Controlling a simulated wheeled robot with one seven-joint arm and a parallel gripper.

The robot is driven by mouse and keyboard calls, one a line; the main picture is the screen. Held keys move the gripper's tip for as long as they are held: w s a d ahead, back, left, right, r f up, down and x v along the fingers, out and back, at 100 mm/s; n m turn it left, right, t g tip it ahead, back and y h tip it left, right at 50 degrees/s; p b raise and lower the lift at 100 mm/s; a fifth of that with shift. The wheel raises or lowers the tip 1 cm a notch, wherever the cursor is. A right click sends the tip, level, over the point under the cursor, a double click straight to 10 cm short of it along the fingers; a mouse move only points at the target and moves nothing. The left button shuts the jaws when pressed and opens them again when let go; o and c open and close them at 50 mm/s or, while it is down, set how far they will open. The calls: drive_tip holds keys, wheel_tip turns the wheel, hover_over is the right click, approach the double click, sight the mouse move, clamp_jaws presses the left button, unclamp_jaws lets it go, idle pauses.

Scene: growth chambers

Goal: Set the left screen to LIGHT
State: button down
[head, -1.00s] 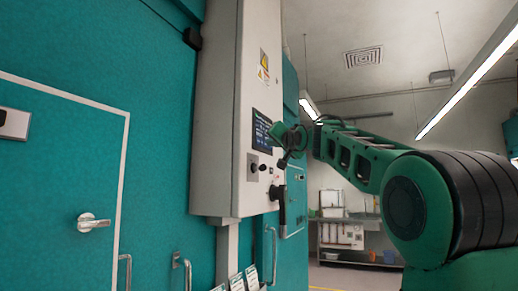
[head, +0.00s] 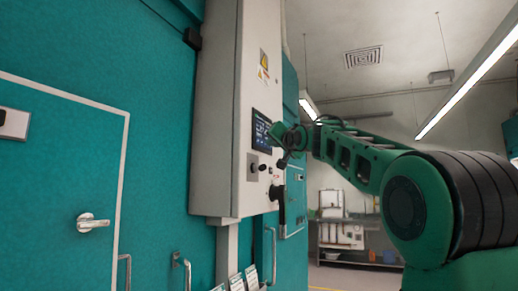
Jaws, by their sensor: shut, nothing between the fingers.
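A dark screen (head: 261,129) with small lit text is set in the side face of the pale control cabinet (head: 220,120). I cannot read its text at this size. My gripper (head: 274,132) is at the screen's right edge, its green fingers pointing at it. It covers part of the screen's right side. I cannot tell whether the fingertips touch the glass. Below the screen are a dark knob (head: 254,167) and a black handle (head: 274,193). No second screen can be made out.
A teal chamber wall with a door handle (head: 93,223) fills the left. Vertical bar handles stand below the cabinet. Several labelled cards (head: 237,283) sit under it. A metal bench (head: 345,235) stands far back. Open room lies behind my arm.

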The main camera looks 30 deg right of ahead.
idle(0.3)
drive_tip(key=shift+w+a, duration=0.25)
drive_tip(key=shift+w+a, duration=0.2)
drive_tip(key=shift+w, duration=0.05)
idle(0.8)
drive_tip(key=shift+s+d, duration=0.45)
drive_tip(key=shift+s, duration=0.2)
idle(0.3)
drive_tip(key=shift+s+d, duration=0.8)
drive_tip(key=shift+s, duration=0.2)
drive_tip(key=shift+s+d, duration=0.75)
drive_tip(key=shift+s, duration=0.2)
idle(1.1)
